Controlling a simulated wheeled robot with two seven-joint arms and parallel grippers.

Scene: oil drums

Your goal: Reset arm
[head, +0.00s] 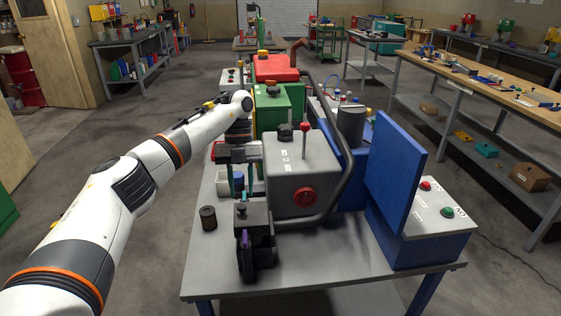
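My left arm reaches in from the left over the table, with its wrist above the machine's left side. My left gripper (238,182) points down beside the grey machine housing (300,175). Its dark fingers look spread apart, with small teal items showing close to them; I see nothing clearly held. My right gripper is not in view. No oil drum that I can identify stands close to the gripper.
The grey worktable (330,262) carries a black vise-like tool (256,245), a small brown can (208,217), a blue upright panel (396,172) and a button box (432,220). A wooden bench (490,85) stands right. Floor left of the table is clear.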

